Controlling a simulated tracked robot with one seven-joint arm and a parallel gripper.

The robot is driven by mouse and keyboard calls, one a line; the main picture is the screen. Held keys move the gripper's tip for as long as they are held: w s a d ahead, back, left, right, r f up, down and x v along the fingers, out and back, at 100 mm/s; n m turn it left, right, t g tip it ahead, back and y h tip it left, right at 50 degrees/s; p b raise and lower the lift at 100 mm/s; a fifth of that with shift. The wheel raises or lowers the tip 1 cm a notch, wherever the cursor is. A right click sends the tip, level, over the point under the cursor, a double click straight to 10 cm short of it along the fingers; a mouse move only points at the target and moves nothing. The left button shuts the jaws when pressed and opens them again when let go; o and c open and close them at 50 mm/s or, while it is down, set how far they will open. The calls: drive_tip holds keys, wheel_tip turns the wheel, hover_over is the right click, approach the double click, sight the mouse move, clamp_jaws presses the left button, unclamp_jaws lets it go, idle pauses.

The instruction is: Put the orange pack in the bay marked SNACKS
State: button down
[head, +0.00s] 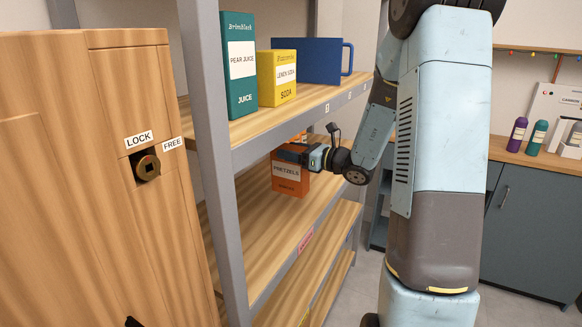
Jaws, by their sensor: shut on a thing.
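The orange pack (289,182), labelled PRETZELS, is upright in the middle level of the shelf rack. My gripper (288,154) reaches in from the right and is shut on the upper part of the pack. The pack's base seems to be at or just above the middle board (262,232); I cannot tell if it touches. A pink label (305,241) is on this board's front edge, its text too small to read. No marking that I can read as SNACKS shows.
The upper board (262,126) is close above my gripper and holds a teal juice carton (239,85), a yellow soda carton (278,90) and a blue bin (308,60). A grey post (216,150) stands left. A wooden cabinet (75,200) is nearer. The middle board's front is clear.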

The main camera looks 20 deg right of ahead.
drive_tip(key=f, duration=0.2)
drive_tip(key=w+f, duration=0.1)
drive_tip(key=f, duration=0.1)
drive_tip(key=w+f, duration=0.1)
drive_tip(key=shift+w+d+f, duration=0.1)
drive_tip(key=shift+d+f, duration=0.2)
drive_tip(key=shift+f, duration=0.1)
drive_tip(key=shift+c, duration=1.1)
unclamp_jaws()
drive_tip(key=shift+d, duration=0.1)
